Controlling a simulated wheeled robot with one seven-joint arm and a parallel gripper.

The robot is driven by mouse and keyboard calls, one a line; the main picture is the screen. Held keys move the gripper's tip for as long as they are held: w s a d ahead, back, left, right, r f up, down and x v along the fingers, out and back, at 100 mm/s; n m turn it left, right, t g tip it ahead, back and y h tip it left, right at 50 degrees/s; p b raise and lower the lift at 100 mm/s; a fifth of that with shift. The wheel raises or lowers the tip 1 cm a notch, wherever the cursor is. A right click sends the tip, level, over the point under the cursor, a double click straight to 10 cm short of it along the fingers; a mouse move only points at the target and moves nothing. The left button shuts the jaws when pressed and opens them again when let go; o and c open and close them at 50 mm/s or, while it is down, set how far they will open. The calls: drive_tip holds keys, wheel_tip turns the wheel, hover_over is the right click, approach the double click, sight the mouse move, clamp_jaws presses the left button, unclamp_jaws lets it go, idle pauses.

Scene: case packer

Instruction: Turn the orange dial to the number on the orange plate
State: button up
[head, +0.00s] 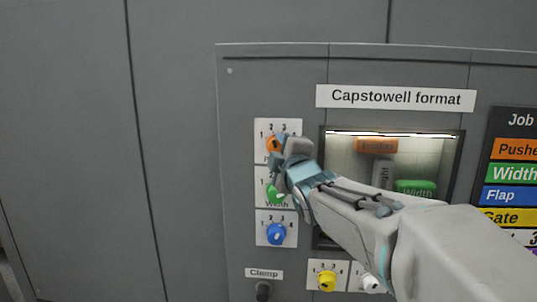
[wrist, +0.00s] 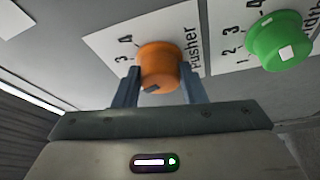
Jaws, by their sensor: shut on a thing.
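The orange dial (wrist: 160,66) is on a white plate marked "Pusher" with numbers around it. In the head view the orange dial (head: 272,145) shows at the top of the dial column, partly hidden by my gripper (head: 284,147). In the wrist view my gripper (wrist: 158,88) has one finger on each side of the dial and is shut on it. The dial's pointer setting is hard to read. Another orange plate, "Pushe" (head: 516,150), is on the job board, cut off at the right edge.
The green dial (wrist: 279,42) sits beside the orange one. Below are a blue dial (head: 277,234), a yellow dial (head: 327,281) and a white dial (head: 370,283). A dark knob (head: 263,291) is under the "Clamp" label. The panel left of the dials is bare.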

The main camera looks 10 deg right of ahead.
drive_tip(key=shift+n, duration=0.3)
idle(0.4)
drive_tip(key=o, duration=1)
